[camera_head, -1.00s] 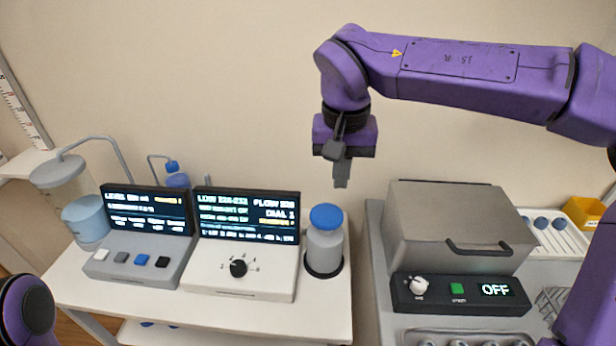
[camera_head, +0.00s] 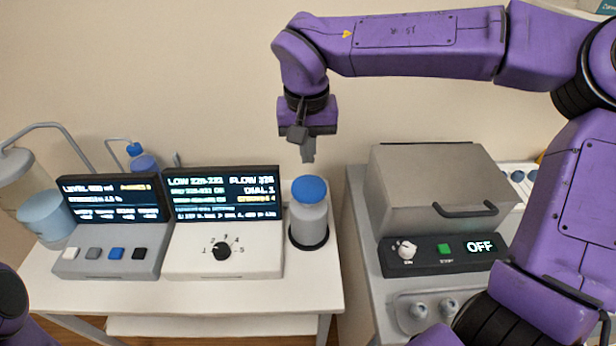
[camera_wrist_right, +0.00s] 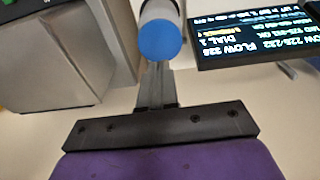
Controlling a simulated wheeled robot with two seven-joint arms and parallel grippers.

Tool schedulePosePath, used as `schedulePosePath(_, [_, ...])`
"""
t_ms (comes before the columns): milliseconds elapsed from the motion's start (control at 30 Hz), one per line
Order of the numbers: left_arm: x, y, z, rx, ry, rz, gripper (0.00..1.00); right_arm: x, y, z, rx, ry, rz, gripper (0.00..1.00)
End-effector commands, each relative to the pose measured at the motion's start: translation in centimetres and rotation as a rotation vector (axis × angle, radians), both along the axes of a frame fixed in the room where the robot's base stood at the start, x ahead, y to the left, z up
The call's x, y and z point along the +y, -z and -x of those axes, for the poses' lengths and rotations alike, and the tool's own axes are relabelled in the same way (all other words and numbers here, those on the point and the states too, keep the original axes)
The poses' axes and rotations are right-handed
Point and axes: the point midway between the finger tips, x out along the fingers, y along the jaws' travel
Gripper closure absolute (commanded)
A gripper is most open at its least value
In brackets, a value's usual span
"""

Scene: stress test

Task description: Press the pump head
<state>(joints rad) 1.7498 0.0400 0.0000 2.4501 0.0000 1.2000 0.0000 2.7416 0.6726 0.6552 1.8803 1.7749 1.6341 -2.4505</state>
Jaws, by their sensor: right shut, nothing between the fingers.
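The pump is a grey-white cylinder (camera_head: 308,222) with a round blue head (camera_head: 309,189) on top. It stands upright in a dark ring at the right end of the white table. My right gripper (camera_head: 308,157) points down, shut and empty, just above and behind the blue head in the head view, with a small visible gap. In the right wrist view the blue head (camera_wrist_right: 160,40) lies just beyond the shut fingertips (camera_wrist_right: 157,68); contact is not visible. My left gripper is out of view; only part of my left arm shows at the lower left.
Left of the pump are a dial console (camera_head: 225,250) with a lit screen and a button console (camera_head: 110,250). A tubed container (camera_head: 45,213) stands far left. A grey lidded box (camera_head: 440,185) with an OFF panel stands right, across a gap.

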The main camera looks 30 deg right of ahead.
Motion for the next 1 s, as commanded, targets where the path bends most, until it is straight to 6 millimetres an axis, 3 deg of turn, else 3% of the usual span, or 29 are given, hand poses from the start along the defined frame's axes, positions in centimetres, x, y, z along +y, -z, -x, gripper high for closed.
schedulePosePath(200, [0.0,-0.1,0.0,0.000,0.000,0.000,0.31,-0.3,4.8,-0.3,0.004,-0.001,0.001,1.00])
schedulePosePath(400, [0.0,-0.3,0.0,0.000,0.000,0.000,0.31,-0.4,7.6,-0.6,0.001,0.000,0.000,1.00])
schedulePosePath(867, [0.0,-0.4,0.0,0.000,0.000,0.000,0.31,-0.5,8.7,-0.7,0.000,0.001,0.000,1.00])
schedulePosePath(1000, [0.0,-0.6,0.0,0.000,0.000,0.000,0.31,-0.5,10.5,-0.7,0.004,0.000,-0.001,1.00])
